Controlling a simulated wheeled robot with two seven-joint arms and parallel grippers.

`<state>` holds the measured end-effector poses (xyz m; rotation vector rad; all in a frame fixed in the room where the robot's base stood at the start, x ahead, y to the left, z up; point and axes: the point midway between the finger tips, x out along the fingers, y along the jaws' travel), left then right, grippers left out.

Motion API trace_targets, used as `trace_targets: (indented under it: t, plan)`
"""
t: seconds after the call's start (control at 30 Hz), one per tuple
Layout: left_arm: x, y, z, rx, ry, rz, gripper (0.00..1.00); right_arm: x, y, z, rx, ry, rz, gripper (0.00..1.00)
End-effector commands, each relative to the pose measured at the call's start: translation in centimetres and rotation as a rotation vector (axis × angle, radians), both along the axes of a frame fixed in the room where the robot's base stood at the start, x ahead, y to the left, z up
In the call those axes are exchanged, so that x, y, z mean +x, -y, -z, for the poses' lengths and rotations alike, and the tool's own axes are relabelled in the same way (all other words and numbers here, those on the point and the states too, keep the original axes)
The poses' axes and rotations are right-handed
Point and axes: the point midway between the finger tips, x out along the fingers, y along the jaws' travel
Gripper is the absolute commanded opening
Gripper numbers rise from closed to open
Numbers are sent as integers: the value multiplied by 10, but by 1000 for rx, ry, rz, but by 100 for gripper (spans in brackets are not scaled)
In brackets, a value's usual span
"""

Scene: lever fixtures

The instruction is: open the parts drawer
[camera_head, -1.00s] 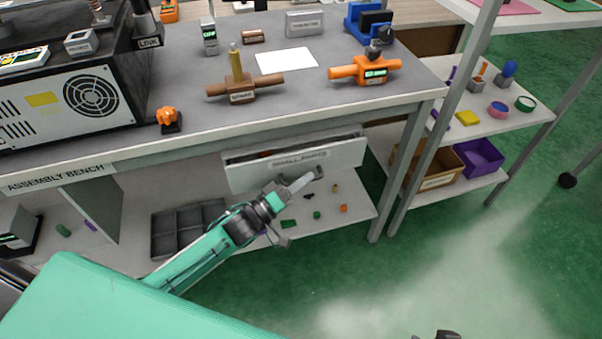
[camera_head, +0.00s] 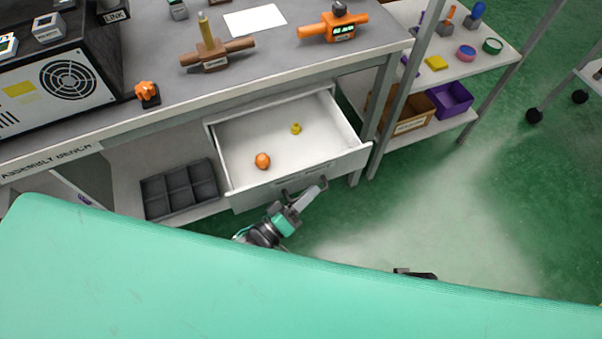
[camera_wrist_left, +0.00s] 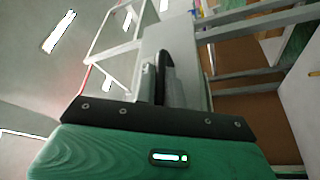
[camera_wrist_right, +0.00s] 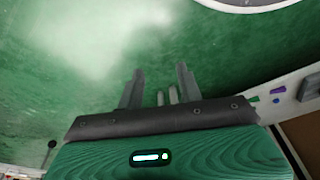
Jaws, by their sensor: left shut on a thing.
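The white parts drawer (camera_head: 240,135) under the bench stands pulled well out, its inside showing. An orange round thing (camera_head: 262,161) and a small yellow piece (camera_head: 296,128) lie in it. My left gripper (camera_head: 314,190) is at the drawer's front, shut on its dark handle (camera_head: 290,193). In the left wrist view, the left gripper's fingers (camera_wrist_left: 163,78) are close together at a dark bar. My right gripper (camera_wrist_right: 160,85) is open and empty over green floor in the right wrist view; a dark bit of it (camera_head: 415,274) shows low in the head view.
The bench top (camera_head: 290,48) holds a brown valve fixture (camera_head: 212,55) and an orange one (camera_head: 333,30). A grey divided tray (camera_head: 180,190) is on the shelf left of the drawer. A shelf rack with bins (camera_head: 449,98) stands right. Green floor is clear in front.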

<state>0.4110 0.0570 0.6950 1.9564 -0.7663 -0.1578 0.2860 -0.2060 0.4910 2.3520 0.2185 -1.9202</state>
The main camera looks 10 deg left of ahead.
Motion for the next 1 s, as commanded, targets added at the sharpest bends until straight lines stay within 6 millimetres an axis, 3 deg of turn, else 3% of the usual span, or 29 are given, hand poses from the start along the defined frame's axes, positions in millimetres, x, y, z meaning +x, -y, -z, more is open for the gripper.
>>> trace_targets:
  t: [0.2,0.57,0.6,0.7,1.0]
  plan:
    - [-11,7,0,1,-1,0,0,-2,0,8,-2,-9,0,36]
    - [-12,8,1,1,-1,0,0,-2,0,9,-2,-10,0,36]
    - [-12,8,1,1,-1,0,13,-2,1,9,-2,-10,0,36]
    - [-12,8,1,1,-1,0,32,-2,1,9,-2,-10,0,36]
    - [-12,7,1,0,0,1,33,-2,1,9,-3,-10,0,36]
